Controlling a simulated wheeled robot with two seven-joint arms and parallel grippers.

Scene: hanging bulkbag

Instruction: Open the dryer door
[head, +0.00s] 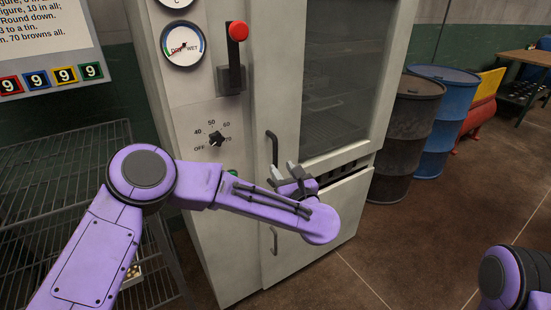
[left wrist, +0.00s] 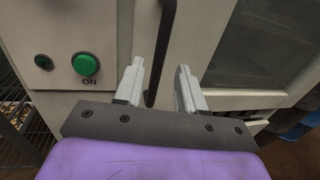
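The dryer (head: 205,105) is a tall pale grey cabinet. Its upper door (head: 287,80) has a dark window (head: 345,75) and looks closed. The door's dark vertical handle (head: 272,148) is on the door's left side. My left gripper (head: 284,172) is in front of the door, near the handle's lower end. In the left wrist view the handle (left wrist: 165,45) runs down between the two spread fingers of my left gripper (left wrist: 158,85); I cannot tell whether they touch it. My right gripper is not in view; only part of my right arm shows at the lower right.
A lower door with its own handle (head: 273,240) is below. A red-knobbed lever (head: 238,32), a dial (head: 217,139) and a green ON button (left wrist: 86,64) are left of the door. A wire rack (head: 60,180) stands left. Dark (head: 400,140) and blue (head: 445,110) barrels stand right.

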